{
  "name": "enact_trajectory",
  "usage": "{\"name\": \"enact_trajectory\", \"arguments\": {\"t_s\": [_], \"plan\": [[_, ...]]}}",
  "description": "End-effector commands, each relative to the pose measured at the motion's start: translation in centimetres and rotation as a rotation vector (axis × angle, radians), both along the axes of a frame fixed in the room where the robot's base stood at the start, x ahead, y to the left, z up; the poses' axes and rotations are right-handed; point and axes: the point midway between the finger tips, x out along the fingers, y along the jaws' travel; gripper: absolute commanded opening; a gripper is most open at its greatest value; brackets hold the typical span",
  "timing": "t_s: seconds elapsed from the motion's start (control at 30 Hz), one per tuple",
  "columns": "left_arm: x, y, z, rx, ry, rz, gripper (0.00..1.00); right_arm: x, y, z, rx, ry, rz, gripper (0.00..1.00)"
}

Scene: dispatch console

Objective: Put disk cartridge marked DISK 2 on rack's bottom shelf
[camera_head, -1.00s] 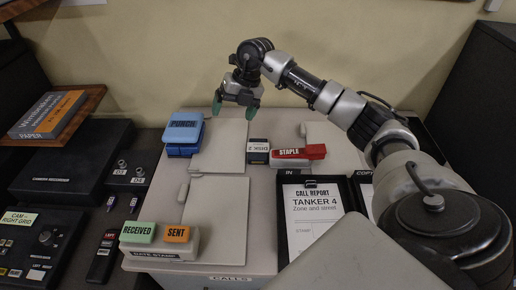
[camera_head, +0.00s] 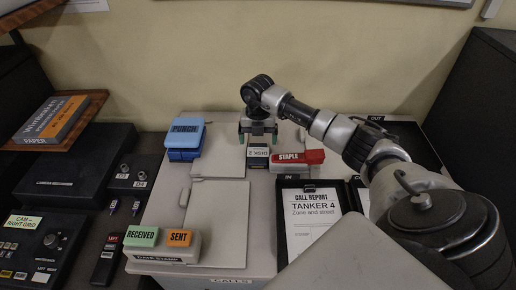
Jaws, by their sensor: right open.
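The disk cartridge marked DISK 2 (camera_head: 258,153) lies on the light grey console top, just left of the red stapler. It is small and dark with a pale label. My right gripper (camera_head: 258,136) is open, pointing down over the back part of the cartridge, with its green fingertips at either side. I cannot tell if the fingers touch it; the gripper hides its far end. My left gripper is not in view. No rack is clearly recognisable; a brown wooden shelf (camera_head: 88,112) stands at the left.
The red stapler (camera_head: 298,160) is close on the cartridge's right. A blue punch (camera_head: 185,140) stands to the left. Grey panels lie on the console top. The IN tray (camera_head: 282,225) with a call report is in front right. RECEIVED (camera_head: 142,236) and SENT (camera_head: 179,238) stamps sit front left.

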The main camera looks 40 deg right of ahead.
Motion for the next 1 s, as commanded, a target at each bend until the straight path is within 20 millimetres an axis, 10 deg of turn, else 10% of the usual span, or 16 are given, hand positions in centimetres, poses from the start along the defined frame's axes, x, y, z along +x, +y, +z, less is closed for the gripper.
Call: {"name": "enact_trajectory", "arguments": {"t_s": [0.43, 0.8, 1.0], "plan": [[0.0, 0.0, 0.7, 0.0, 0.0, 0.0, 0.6, 0.1, -0.1, -2.5, -0.001, -0.001, 0.001, 0.89], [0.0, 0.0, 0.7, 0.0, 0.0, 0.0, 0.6, 0.1, -0.1, -2.5, -0.001, -0.001, 0.0, 0.34], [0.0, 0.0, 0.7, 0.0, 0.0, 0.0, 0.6, 0.1, -0.1, -2.4, 0.0, -0.001, 0.0, 0.27]]}}
